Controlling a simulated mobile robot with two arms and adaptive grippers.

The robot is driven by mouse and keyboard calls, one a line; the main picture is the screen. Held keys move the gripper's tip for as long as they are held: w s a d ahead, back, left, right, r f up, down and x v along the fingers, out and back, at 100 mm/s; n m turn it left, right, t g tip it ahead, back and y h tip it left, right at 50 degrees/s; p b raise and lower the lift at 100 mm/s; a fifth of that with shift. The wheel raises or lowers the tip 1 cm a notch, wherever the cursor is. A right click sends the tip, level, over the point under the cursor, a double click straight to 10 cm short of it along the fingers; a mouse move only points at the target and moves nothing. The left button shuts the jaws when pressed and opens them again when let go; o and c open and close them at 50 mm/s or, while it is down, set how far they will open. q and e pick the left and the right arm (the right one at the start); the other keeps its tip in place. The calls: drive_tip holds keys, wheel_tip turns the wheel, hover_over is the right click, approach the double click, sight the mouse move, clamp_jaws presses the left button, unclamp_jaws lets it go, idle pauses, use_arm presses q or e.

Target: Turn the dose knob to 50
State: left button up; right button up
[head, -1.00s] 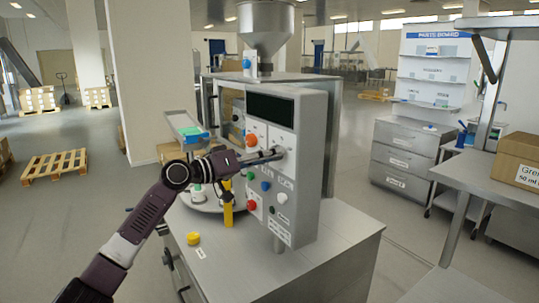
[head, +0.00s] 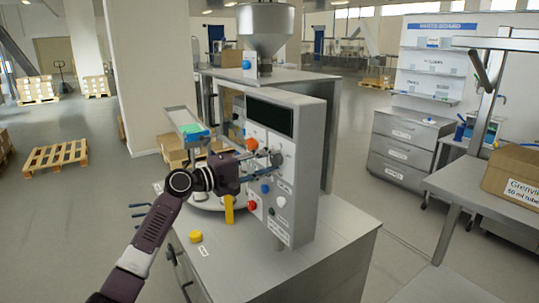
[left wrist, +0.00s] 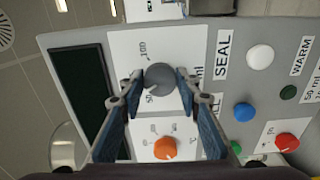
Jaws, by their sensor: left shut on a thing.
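The grey dose knob (left wrist: 161,77) is on a white plate of the control panel, with "100" and "50" printed beside it in the left wrist view. My left gripper (left wrist: 158,88) has one finger on each side of the knob and is shut on it. Which mark the knob points to is not clear. In the head view my left gripper (head: 268,160) reaches the upper panel face from the left, its fingers small at the knob. The control panel (head: 308,150) has a dark blank display (head: 270,117) above the knob. My right gripper is not in view.
An orange knob (left wrist: 165,148) sits close to the dose knob. White (left wrist: 260,57), blue (left wrist: 243,112) and red (left wrist: 286,142) buttons are on the same panel. A yellow button (head: 195,236) stands on the machine's top. A cardboard box (head: 514,175) lies on the right table.

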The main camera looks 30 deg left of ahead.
use_arm(q)
drive_tip(key=n+p, duration=0.3)
drive_tip(key=shift+r, duration=0.25)
drive_tip(key=shift+f+n+p, duration=0.1)
drive_tip(key=shift+n+p, duration=1)
drive_tip(key=shift+n, duration=0.4)
drive_tip(key=shift+f, duration=0.1)
drive_tip(key=o, duration=1.2)
drive_tip(key=shift+c, duration=0.2)
drive_tip(key=v, duration=1.2)
